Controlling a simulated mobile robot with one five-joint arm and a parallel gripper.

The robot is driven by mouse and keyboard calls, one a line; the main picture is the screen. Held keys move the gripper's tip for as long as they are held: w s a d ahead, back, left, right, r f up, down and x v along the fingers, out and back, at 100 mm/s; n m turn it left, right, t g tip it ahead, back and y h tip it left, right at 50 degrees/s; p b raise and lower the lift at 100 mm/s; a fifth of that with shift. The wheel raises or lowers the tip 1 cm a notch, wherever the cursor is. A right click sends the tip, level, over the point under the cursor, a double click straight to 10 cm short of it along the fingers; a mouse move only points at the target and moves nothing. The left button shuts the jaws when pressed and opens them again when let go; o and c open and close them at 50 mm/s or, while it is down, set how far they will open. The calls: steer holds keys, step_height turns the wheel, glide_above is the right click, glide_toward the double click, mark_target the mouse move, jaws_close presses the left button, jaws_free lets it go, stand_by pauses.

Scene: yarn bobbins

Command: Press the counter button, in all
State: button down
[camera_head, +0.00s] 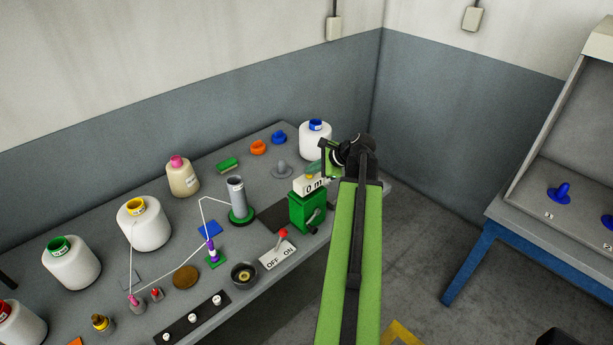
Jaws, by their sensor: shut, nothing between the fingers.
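The counter is a green box (308,211) with a white display (312,187) reading "0 m", near the right end of the grey table. A dark crank shows on its front. My green arm reaches in from the bottom right. My gripper (324,163) is shut and empty, just above and behind the counter's display. A small yellowish spot shows on the display's top, but I cannot make out the button for certain. I cannot tell whether the gripper touches the counter.
Left of the counter are a grey cylinder on a green base (238,200) and a red-handled OFF/ON switch (281,241). A white bobbin (315,143) stands behind. More bobbins and a dark bowl (244,274) occupy the table (204,269). A blue-legged bench (470,262) stands at right.

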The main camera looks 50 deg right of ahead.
mark_target(312, 177)
steer(key=shift+r+p, duration=0.75)
steer(key=shift+r, duration=0.1)
step_height(312, 177, up, 5)
steer(key=p, duration=0.5)
stand_by(0.3)
